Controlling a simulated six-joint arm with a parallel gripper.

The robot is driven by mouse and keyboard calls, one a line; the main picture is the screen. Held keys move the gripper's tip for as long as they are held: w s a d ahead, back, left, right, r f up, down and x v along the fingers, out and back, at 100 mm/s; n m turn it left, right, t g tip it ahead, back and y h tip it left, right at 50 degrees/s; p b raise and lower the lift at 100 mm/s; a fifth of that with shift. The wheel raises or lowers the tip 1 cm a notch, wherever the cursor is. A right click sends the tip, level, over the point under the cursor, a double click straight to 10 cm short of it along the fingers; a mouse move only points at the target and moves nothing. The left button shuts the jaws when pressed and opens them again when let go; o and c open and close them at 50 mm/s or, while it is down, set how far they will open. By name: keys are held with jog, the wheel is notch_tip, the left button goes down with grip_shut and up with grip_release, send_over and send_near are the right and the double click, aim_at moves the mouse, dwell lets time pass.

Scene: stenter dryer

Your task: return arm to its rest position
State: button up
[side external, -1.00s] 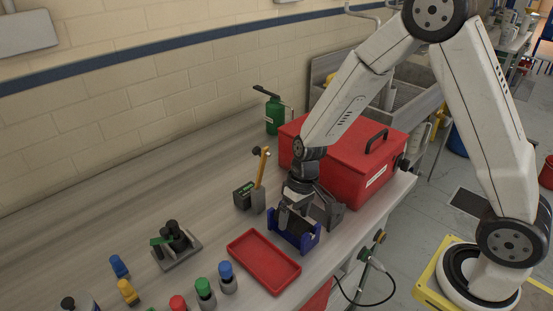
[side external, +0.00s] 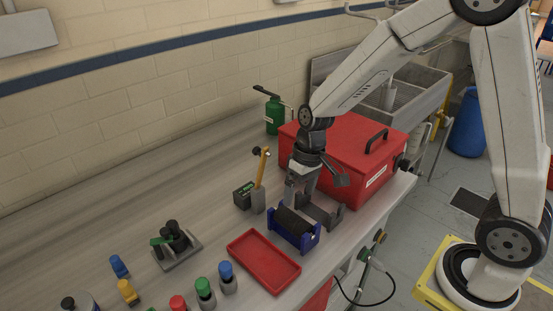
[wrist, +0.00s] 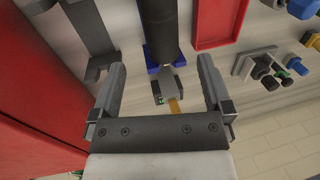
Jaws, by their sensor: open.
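My gripper (side external: 318,187) is open and empty. In the side view it hangs above and just behind a dark roller (side external: 294,220), which lies in a blue cradle (side external: 313,241) on the bench. In the wrist view the two fingers of my gripper (wrist: 161,65) are spread wide. The dark roller (wrist: 160,28) shows beyond and between them, and neither finger visibly holds it. Part of the blue cradle (wrist: 151,70) shows at the roller's near end.
A red toolbox (side external: 345,165) stands close behind my gripper. A grey bracket (side external: 335,216) is beside the cradle. A red tray (side external: 263,261), a yellow-handled tool (side external: 263,168) in a grey holder and a green bottle (side external: 273,115) are nearby. The left rear bench is clear.

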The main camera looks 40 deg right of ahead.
dwell(0.3)
jog(key=s+d+r+t+h, duration=0.1)
jog(key=s+d+t+h, duration=0.1)
jog(key=s, duration=0.7)
jog(key=shift+d+r+t, duration=0.2)
jog(key=shift+d+t, duration=0.1)
jog(key=shift+d, duration=0.55)
jog(key=shift+w, duration=0.1)
